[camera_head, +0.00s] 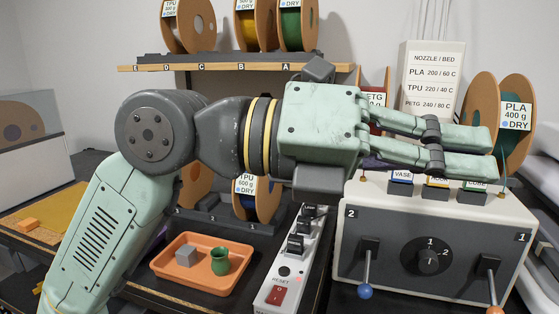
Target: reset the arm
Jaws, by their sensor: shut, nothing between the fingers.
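My arm, pale green with dark grey joints, reaches across the middle of the head view from the lower left to the right. My gripper (484,151) points right at the upper right, in front of a filament spool and above the grey control box (440,281). Its two fingers lie close together with only a narrow gap showing, and nothing is held between them. The arm hides part of the shelf's underside and the spools behind it.
An orange tray (168,276) holds a grey cube (185,256) and a green vase (220,261). Spools sit on the wooden shelf (140,68). The box carries levers and a dial. A white-grey machine stands far left.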

